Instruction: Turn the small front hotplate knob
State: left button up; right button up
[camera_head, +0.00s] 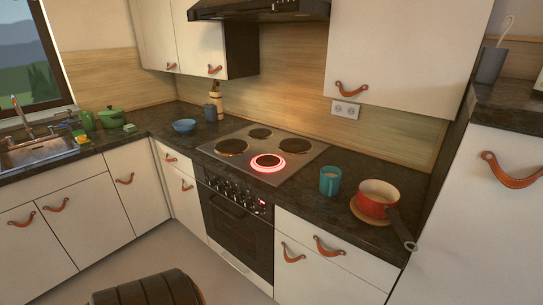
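The steel hotplate (244,141) is set in the dark counter at the centre of the view. It has several round plates, and a bright red glowing ring surrounds the front one (268,161). The row of knobs (228,189) is on the black oven front below the hotplate. The knobs are small and dark, and I cannot tell which one is the small front hotplate knob or how each is turned. Neither of my grippers is in view.
A teal mug (330,181) and a red pan (376,199) stand on the counter right of the hotplate. A blue bowl (184,125) stands to its left. The oven door (237,224) is closed. A range hood (258,11) hangs above. Open floor lies in front.

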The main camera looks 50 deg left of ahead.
aim_at(259, 209)
jog(key=u, duration=1.85)
